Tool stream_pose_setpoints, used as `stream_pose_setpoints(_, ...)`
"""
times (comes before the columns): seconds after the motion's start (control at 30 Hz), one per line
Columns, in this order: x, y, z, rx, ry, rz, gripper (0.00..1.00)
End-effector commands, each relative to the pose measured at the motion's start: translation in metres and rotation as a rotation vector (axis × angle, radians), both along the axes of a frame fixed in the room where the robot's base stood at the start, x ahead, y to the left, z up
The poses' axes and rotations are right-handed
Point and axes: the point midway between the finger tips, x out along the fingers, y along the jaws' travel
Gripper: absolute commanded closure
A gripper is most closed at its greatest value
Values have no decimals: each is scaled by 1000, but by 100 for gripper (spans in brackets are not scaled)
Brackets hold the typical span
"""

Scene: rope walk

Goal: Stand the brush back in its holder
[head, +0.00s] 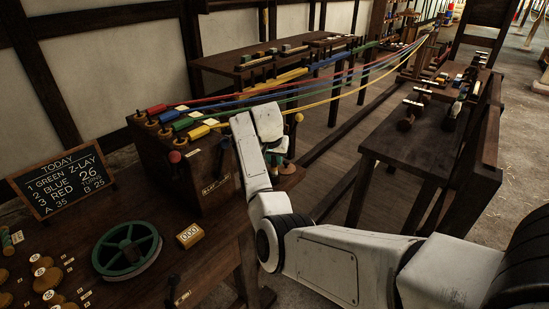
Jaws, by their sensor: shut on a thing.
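My white arm reaches in from the lower right and bends up to the right end of the dark wooden machine box (205,170). My gripper (277,150) points down just past that end, small and partly hidden behind my own forearm. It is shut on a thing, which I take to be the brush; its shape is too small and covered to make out. Small green and reddish parts show close by the gripper, and I cannot tell what they belong to. I cannot make out the brush holder for certain in this view.
Coloured strands (340,75) run from the box to the far end. A yellow-knobbed lever (298,118) stands close right of my wrist, a red-knobbed lever (175,157) left. A green wheel (127,250), counter (190,235) and chalkboard (62,180) are on the near bench. A cluttered bench (415,150) stands right.

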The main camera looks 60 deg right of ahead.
Motion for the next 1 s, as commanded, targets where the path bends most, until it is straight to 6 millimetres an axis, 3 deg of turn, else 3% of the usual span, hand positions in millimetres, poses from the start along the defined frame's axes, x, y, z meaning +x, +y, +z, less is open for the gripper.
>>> stream_pose_setpoints(0.17,0,0,-3,0,1,1,100)
stream_pose_setpoints(0.2,0,0,-3,0,1,1,76)
stream_pose_setpoints(0.47,0,0,-2,0,1,1,52)
stream_pose_setpoints(0.77,0,0,2,-1,0,0,52)
stream_pose_setpoints(1.0,-3,14,34,-4,-2,0,52)
